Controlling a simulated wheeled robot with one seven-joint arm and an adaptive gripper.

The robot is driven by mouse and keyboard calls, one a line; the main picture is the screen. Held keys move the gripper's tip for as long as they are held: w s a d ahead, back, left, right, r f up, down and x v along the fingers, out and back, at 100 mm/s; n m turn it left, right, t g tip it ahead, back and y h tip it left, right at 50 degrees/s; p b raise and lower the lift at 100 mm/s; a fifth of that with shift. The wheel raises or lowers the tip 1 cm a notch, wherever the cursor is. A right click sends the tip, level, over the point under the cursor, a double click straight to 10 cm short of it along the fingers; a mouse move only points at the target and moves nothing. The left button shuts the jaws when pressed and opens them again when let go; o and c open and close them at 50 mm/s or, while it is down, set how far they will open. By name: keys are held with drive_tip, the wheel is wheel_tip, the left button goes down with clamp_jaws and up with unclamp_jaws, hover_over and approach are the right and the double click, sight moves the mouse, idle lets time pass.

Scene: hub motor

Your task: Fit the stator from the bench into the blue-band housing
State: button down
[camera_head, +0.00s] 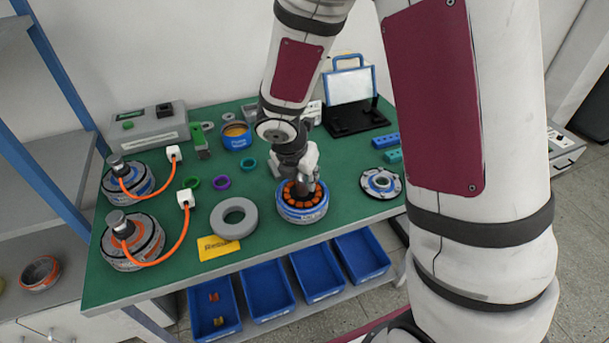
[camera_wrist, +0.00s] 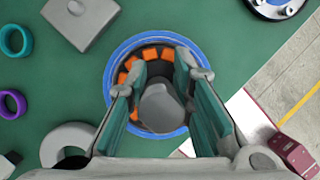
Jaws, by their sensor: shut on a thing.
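The blue-band housing (camera_head: 302,214) stands upright on the green bench, near its front edge. The stator (camera_head: 286,192), with orange coils around a dark core, sits at the housing's mouth. In the wrist view the stator's orange coils (camera_wrist: 150,54) lie inside the housing's blue rim (camera_wrist: 113,67). I cannot tell how deep the stator sits. My gripper (camera_head: 303,183) points down over it. In the wrist view my gripper (camera_wrist: 162,78) is shut on the stator's grey middle part (camera_wrist: 162,108). The fingers hide part of the coils and rim.
A grey ring (camera_head: 234,218) and a yellow card (camera_head: 219,246) lie left of the housing. A round silver cover (camera_head: 381,182) lies right. Two motors with orange cables (camera_head: 132,240) stand at the far left. Blue bins (camera_head: 267,290) sit below the bench front.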

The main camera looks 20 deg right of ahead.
sight(296, 200)
drive_tip(key=shift+f, duration=0.35)
drive_tip(key=shift+f+b, duration=0.15)
drive_tip(key=shift+b, duration=0.15)
idle(1.2)
drive_tip(key=c, duration=1.3)
unclamp_jaws()
drive_tip(key=v, duration=1.2)
drive_tip(key=s+d+r+m+y+p, duration=0.1)
drive_tip(key=s+r+m, duration=0.4)
drive_tip(key=s+m, duration=0.2)
drive_tip(key=s+r+m+t+y+p, duration=0.1)
drive_tip(key=s+r+m+p, duration=0.1)
drive_tip(key=s+r+m, duration=0.4)
drive_tip(key=s+d+r+m+y+p, duration=0.1)
drive_tip(key=s+r+m, duration=0.4)
drive_tip(key=s+m, duration=0.5)
drive_tip(key=shift+s+d+r+m, duration=0.1)
drive_tip(key=shift+d+m, duration=0.1)
drive_tip(key=shift+m, duration=0.75)
drive_tip(key=shift+d+r+m, duration=0.1)
drive_tip(key=shift+d+m, duration=0.1)
drive_tip(key=shift+m, duration=0.75)
